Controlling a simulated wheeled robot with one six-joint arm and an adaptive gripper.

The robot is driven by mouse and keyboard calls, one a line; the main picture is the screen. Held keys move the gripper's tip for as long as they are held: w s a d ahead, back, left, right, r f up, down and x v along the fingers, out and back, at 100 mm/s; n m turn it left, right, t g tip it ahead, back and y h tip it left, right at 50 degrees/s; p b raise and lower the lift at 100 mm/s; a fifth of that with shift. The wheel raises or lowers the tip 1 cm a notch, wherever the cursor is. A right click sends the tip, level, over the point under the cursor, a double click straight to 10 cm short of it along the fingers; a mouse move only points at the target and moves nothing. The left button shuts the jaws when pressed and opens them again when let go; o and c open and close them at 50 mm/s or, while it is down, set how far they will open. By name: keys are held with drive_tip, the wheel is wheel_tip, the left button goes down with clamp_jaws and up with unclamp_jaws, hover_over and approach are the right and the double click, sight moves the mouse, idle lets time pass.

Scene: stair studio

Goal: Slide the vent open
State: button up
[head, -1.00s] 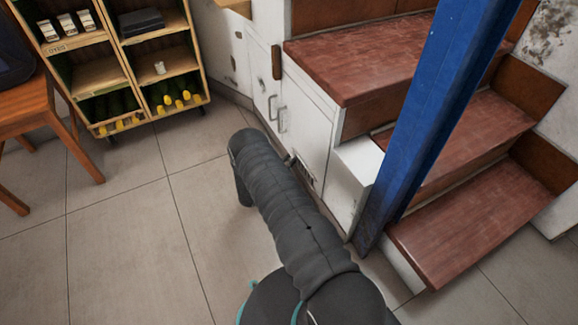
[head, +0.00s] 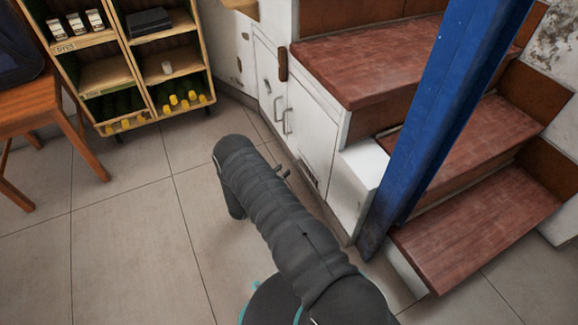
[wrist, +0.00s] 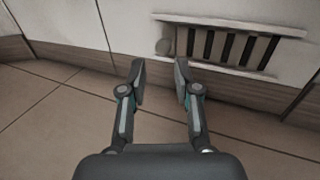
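The vent (wrist: 230,46) is a grille of dark upright slots low on the white cabinet front, between an upper and a lower rail. In the head view the vent (head: 310,174) is small, to the right of my gripper. In the wrist view my gripper (wrist: 160,75) is open and empty. In the head view the gripper is mostly hidden behind my arm.
White cabinet doors with handles (head: 288,121) stand under the red-brown stairs (head: 480,215). A blue post (head: 430,130) rises at the right. A shelf with bottles (head: 125,60) and a wooden stool (head: 40,105) stand at the left. The tiled floor (head: 135,235) is open.

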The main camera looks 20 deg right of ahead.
drive_tip(key=shift+v, duration=2.55)
